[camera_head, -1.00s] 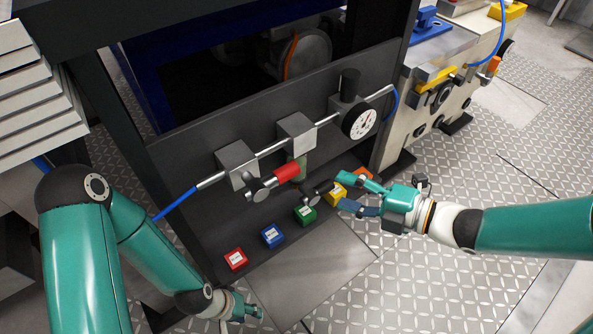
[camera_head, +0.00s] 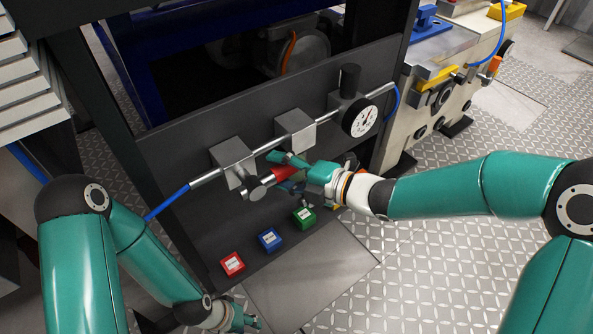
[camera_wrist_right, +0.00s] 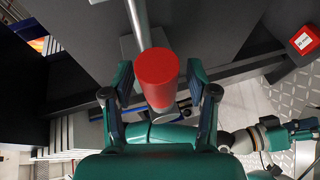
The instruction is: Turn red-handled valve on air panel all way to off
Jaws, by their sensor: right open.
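The red valve handle (camera_head: 283,174) sticks out from the valve body (camera_head: 232,162) at the left of the air panel (camera_head: 185,137). In the right wrist view the red handle (camera_wrist_right: 158,78) lies between the two open fingers of my right gripper (camera_wrist_right: 158,88), with gaps on both sides. In the head view my right gripper (camera_head: 288,174) is at the handle's right end, partly hiding it. My left gripper (camera_head: 250,322) is low at the bottom edge, away from the panel; its fingers are too small to judge.
Red (camera_head: 232,263), blue (camera_head: 269,239) and green (camera_head: 304,217) labelled blocks stand below the valve. A pressure gauge (camera_head: 361,118) and a second grey block (camera_head: 294,130) sit along the pipe to the right. Open floor lies to the lower right.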

